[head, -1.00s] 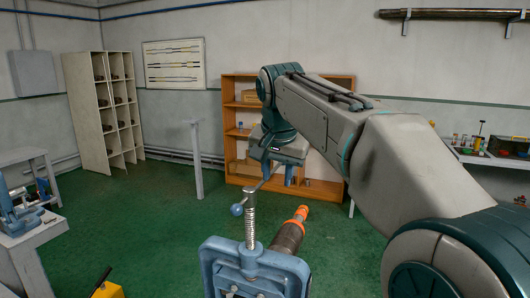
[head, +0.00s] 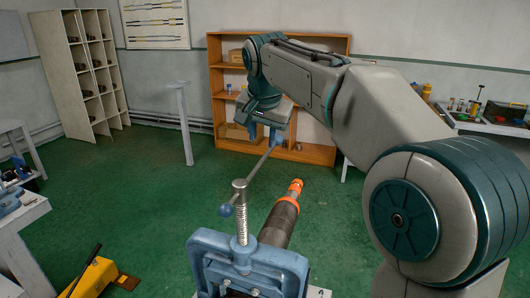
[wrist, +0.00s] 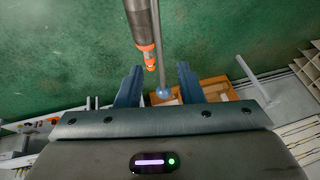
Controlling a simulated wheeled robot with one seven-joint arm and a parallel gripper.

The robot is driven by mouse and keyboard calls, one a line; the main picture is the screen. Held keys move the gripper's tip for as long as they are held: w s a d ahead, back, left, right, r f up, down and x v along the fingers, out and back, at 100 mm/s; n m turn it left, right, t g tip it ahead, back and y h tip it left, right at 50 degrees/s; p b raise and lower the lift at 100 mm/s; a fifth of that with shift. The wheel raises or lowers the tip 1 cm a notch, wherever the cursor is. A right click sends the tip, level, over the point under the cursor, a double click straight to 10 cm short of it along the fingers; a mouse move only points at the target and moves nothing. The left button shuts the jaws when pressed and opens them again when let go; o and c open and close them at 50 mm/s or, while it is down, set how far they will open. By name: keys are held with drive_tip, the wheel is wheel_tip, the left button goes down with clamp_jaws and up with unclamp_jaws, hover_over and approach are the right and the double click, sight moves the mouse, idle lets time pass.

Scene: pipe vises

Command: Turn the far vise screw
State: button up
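A blue vise (head: 250,258) stands at the bottom centre of the head view, with a threaded screw (head: 241,215) rising upright from it. A thin grey handle bar (head: 254,171) crosses the screw's top, with a blue ball (head: 226,210) at its near end. A dark pipe (head: 279,224) with an orange-collared tip sticks out beyond the vise. My gripper (head: 266,135) is at the bar's far end. In the wrist view, my gripper's blue fingers (wrist: 158,84) are apart, with the bar's far ball (wrist: 163,91) between them and gaps on both sides.
A second blue vise (head: 10,200) sits on a bench at the left edge. A yellow tool (head: 95,279) lies on the green floor. An orange shelf (head: 222,100) and a grey post (head: 185,125) stand behind. The floor around the pipe is clear.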

sight(264, 160)
drive_tip(key=p+x, duration=0.1)
drive_tip(key=x, duration=0.7)
drive_tip(key=shift+d, duration=0.1)
clamp_jaws()
drive_tip(key=shift+d, duration=0.2)
